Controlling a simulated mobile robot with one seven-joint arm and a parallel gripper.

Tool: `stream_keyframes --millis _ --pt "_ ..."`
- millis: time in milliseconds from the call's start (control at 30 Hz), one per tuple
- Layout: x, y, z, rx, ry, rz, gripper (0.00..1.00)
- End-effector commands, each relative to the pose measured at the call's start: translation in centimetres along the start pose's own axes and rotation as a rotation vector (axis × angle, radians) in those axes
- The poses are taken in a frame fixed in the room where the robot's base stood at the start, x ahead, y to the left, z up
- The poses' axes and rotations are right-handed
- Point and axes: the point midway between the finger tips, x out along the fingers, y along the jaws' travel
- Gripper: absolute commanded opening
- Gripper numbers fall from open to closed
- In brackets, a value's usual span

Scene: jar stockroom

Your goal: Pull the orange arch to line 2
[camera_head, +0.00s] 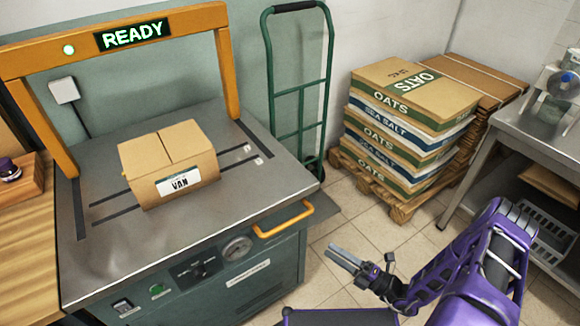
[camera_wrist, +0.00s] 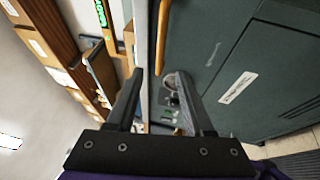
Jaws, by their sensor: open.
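The orange arch (camera_head: 228,75) spans the back of the steel-topped machine (camera_head: 215,205), one leg at each side, with a lit green READY sign (camera_head: 132,34) on its crossbar. Two dark lines (camera_head: 105,217) cross the top from left to right; small white marks (camera_head: 247,148) by their right ends are too small to read. A cardboard box (camera_head: 170,160) labelled VAN sits over the lines, in front of the arch. My gripper (camera_head: 345,260) is open and empty, apart from the machine, right of its front. Its fingers also show in the wrist view (camera_wrist: 158,82).
A yellow-orange handle (camera_head: 283,220) sticks out at the machine's front right, between arch and gripper. A green hand truck (camera_head: 300,95) stands behind. Stacked sacks (camera_head: 405,140) on a pallet and a steel table (camera_head: 520,125) stand at right. Floor is clear between machine and pallet.

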Motion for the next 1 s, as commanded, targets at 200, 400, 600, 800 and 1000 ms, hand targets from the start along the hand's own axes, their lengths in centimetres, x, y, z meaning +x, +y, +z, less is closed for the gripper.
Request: stream_keyframes --millis 200,400,600,800,1000 --pt "4.3 0.1 0.0 -0.001 0.002 0.000 0.52" --pt "8.7 -0.1 0.0 -0.003 0.001 -0.001 0.52" --pt "12.7 -0.2 0.0 -0.004 0.000 -0.003 0.52" --pt "15.3 -0.3 0.1 -0.004 -0.002 -0.004 0.52" --pt "16.1 -0.3 0.2 -0.004 -0.004 -0.004 0.52"
